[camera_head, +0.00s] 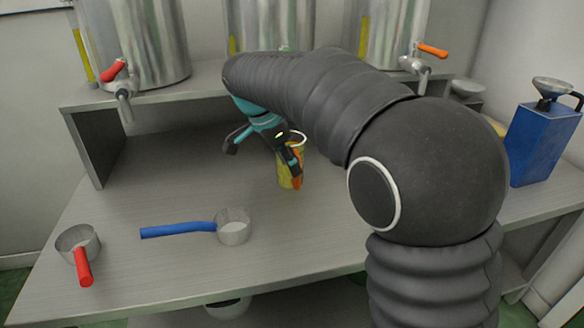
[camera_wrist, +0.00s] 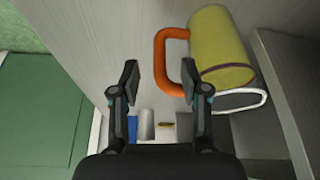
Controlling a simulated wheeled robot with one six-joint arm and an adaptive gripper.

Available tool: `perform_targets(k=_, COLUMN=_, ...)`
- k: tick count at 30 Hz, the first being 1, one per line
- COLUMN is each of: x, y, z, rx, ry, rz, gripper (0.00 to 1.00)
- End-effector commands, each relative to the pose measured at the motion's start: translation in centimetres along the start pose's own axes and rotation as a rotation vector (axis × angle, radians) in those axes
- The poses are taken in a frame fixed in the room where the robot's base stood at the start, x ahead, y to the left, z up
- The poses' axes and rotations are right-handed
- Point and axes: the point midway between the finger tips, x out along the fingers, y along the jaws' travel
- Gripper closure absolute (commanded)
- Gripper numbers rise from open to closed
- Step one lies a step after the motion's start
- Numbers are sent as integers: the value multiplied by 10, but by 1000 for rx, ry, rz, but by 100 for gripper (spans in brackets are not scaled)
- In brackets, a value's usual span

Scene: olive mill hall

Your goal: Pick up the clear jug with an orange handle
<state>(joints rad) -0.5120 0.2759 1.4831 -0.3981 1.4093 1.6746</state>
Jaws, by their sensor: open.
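The jug (camera_head: 284,177) stands on the workbench under the raised shelf. It looks yellow, with a white rim and an orange handle (camera_head: 297,184). In the wrist view the jug (camera_wrist: 219,40) is at the upper right, and its orange handle (camera_wrist: 161,58) points left. My gripper (camera_head: 262,158) is open beside the jug and partly covers it in the head view. In the wrist view the handle shows in line with the gap between the fingers of my gripper (camera_wrist: 160,80). Nothing is held. Whether a finger touches the jug, I cannot tell.
A blue-handled measuring cup (camera_head: 233,230) and a red-handled one (camera_head: 78,240) sit on the bench (camera_head: 180,275) at front left. Steel tanks (camera_head: 150,45) stand on the shelf (camera_head: 85,98) above. A blue can (camera_head: 540,142) stands at right.

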Motion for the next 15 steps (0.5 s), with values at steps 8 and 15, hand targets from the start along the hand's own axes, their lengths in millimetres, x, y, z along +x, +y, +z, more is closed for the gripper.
perform_targets(k=8, x=28, y=1, z=0, rx=0, ry=0, rz=5, gripper=54)
perform_targets(k=15, x=55, y=0, z=0, rx=0, ry=0, rz=1, gripper=54)
